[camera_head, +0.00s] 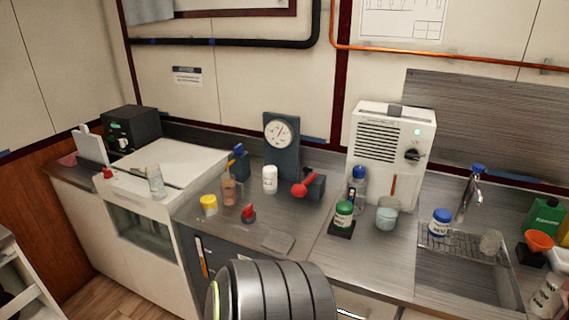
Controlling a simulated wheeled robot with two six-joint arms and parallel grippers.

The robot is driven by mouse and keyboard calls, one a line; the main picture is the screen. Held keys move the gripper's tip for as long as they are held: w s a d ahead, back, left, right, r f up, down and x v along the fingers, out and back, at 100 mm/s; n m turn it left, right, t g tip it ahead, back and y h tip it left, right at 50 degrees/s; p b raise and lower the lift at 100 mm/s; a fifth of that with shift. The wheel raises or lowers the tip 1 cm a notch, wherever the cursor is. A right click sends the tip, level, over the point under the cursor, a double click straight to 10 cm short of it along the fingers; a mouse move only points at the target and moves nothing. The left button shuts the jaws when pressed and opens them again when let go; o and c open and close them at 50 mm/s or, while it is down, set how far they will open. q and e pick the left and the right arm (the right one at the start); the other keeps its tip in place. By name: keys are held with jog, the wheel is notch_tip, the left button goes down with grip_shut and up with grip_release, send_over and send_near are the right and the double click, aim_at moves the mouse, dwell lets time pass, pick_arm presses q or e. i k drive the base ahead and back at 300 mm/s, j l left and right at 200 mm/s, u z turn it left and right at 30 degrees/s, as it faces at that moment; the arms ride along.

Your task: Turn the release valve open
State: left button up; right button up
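A dark block with a red rounded handle (304,187) stands on the counter just right of the pressure gauge panel (282,150). It looks like the release valve, but no label is readable. The red handle points to the lower left, towards the front of the counter. The gauge has a white round dial with a red needle. A smaller dark block with a blue handle (239,160) stands left of the gauge. Neither of my grippers shows in the head view, and nothing is seen touching the red handle.
A white bottle (270,180), a yellow-capped jar (208,205) and a small red-topped item (248,214) stand near the valve. A white machine (392,150) stands to the right, then a sink (462,275). My own grey ribbed part covers the bottom middle.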

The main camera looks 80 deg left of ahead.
aim_at(248, 212)
jog(key=u, duration=2.7)
